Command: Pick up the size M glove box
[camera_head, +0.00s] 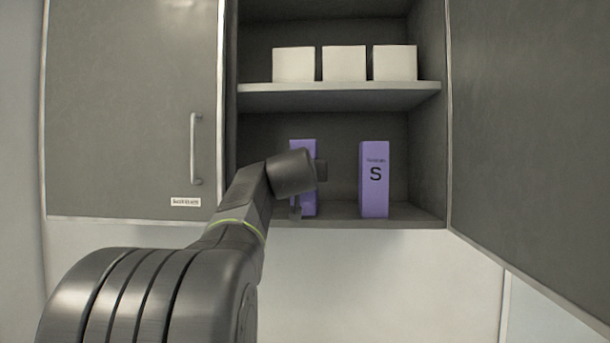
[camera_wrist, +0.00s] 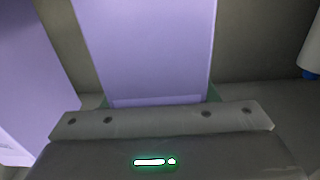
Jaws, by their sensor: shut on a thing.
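A tall purple box (camera_head: 309,148) stands on the lower shelf of the open cabinet, mostly behind my arm in the head view. Its size label is hidden, so I cannot read whether it is the M box. In the wrist view this purple box (camera_wrist: 145,50) fills the upper middle, directly in front of my gripper (camera_wrist: 160,118), which is shut on it. The box looks upright and close to the shelf. A second purple box (camera_head: 374,190), marked S, stands upright to its right in the head view. A purple box (camera_wrist: 30,75) also shows at left in the wrist view.
Three white boxes (camera_head: 343,63) sit on the upper shelf (camera_head: 340,98), above my arm. The closed left cabinet door (camera_head: 130,110) and the open right door (camera_head: 535,130) flank the opening. Part of a white and blue thing (camera_wrist: 313,48) shows at right in the wrist view.

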